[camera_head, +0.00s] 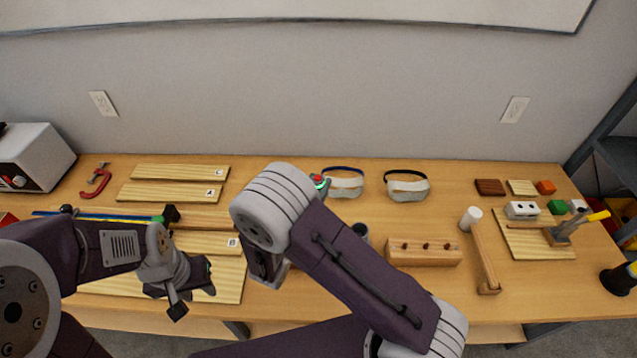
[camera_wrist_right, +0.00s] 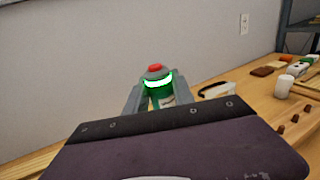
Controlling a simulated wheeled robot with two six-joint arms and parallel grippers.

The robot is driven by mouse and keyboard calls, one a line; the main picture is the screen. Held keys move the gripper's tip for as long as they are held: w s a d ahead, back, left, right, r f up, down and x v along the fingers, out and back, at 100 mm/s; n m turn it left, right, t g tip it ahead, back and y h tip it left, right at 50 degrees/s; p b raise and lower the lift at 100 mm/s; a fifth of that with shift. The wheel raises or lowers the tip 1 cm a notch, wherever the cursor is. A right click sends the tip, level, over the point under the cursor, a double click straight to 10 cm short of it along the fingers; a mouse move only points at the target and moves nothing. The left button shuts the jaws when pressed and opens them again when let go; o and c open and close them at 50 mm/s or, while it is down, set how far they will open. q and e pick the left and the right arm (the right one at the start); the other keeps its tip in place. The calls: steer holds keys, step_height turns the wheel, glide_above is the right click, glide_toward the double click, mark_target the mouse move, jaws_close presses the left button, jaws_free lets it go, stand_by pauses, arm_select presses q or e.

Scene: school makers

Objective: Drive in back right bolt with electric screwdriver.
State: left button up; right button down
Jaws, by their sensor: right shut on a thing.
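The electric screwdriver (camera_wrist_right: 160,94), green with a red top and a bright ring, stands between the two grey fingers of my right gripper (camera_wrist_right: 160,100), which is shut on it. In the head view only the red and green top of the screwdriver (camera_head: 319,183) shows; my right arm hides the rest and the right gripper. My left gripper (camera_head: 194,293) is above the pale boards, its fingers apart and nothing seen between them. Pale boards marked C (camera_head: 180,172), A (camera_head: 168,192) and B (camera_head: 212,242) lie at the left. I cannot make out the back right bolt.
A wooden block (camera_head: 424,257) with dark round spots, a mallet (camera_head: 483,250) and two goggles (camera_head: 343,184) (camera_head: 407,187) lie right of my right arm. Small blocks and a hammer (camera_head: 572,229) crowd the right end.

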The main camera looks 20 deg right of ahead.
steer(key=f+b, duration=0.1)
steer(key=f, duration=0.1)
steer(key=f+b, duration=0.1)
steer(key=shift+w+d+f+b, duration=0.2)
steer(key=shift+w+f+b, duration=0.1)
steer(key=shift+f+b, duration=0.05)
steer(key=shift+s+a+f, duration=0.1)
steer(key=shift+s+f, duration=0.05)
steer(key=shift+f, duration=0.1)
steer(key=shift+f+b, duration=0.9)
steer(key=shift+f, duration=0.1)
stand_by(3.3)
